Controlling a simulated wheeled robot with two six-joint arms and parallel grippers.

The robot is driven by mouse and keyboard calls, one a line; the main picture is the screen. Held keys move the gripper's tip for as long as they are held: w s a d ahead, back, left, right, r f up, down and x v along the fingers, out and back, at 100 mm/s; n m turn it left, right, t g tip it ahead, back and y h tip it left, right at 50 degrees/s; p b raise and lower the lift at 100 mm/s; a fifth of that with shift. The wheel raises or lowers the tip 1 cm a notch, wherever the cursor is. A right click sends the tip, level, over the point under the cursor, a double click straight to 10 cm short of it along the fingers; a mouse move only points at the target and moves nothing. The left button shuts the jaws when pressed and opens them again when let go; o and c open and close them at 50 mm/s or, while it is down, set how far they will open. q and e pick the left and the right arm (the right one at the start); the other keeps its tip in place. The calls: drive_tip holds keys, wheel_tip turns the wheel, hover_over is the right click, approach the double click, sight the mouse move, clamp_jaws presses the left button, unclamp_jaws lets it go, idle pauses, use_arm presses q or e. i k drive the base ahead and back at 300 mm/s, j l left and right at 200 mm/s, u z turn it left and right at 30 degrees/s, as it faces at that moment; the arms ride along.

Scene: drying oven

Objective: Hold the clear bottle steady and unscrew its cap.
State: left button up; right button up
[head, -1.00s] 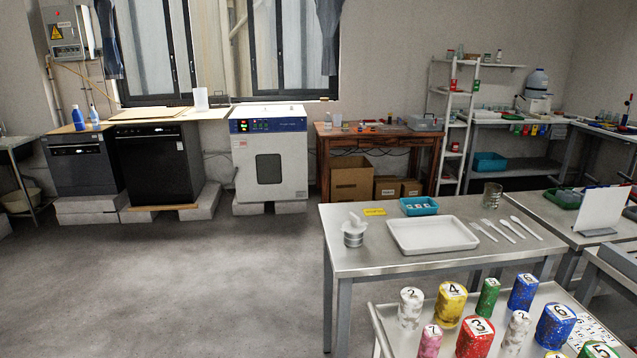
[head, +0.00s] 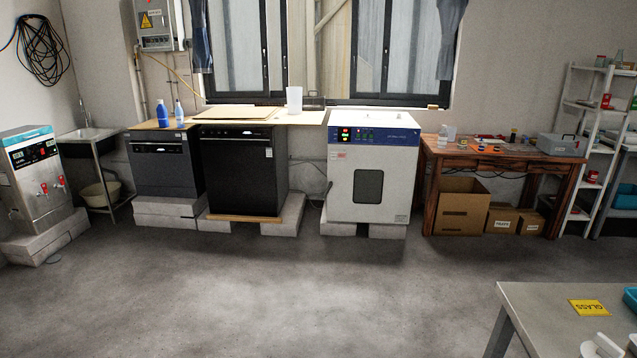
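A small pale, see-through bottle (head: 451,133) stands at the left end of the wooden table (head: 505,154) in the head view. It is small and far off, so its cap cannot be made out, and I cannot be sure it is the clear bottle. A blue bottle (head: 162,114) and a slimmer light-blue bottle (head: 179,113) stand on the counter top at the left, above the dark grey appliance.
Open floor (head: 280,280) lies ahead. The white drying oven (head: 368,170) and black appliance (head: 240,172) stand along the wall on blocks. A metal table (head: 540,315) with a yellow sign (head: 590,307) is at the lower right. A water dispenser (head: 38,180) stands at the left.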

sight(443, 134)
drive_tip(key=i+z, duration=0.15)
drive_tip(key=i, duration=0.7)
drive_tip(key=i+j+z, duration=0.1)
drive_tip(key=i, duration=0.7)
drive_tip(key=i+z, duration=0.25)
drive_tip(key=i, duration=0.3)
drive_tip(key=i+j+z, duration=0.2)
drive_tip(key=i, duration=0.35)
drive_tip(key=i+z, duration=0.25)
drive_tip(key=i, duration=0.35)
drive_tip(key=i+l+z, duration=0.15)
drive_tip(key=i+z, duration=0.25)
drive_tip(key=i, duration=0.55)
drive_tip(key=i+j+z, duration=0.15)
drive_tip(key=i+z, duration=0.25)
drive_tip(key=i, duration=0.6)
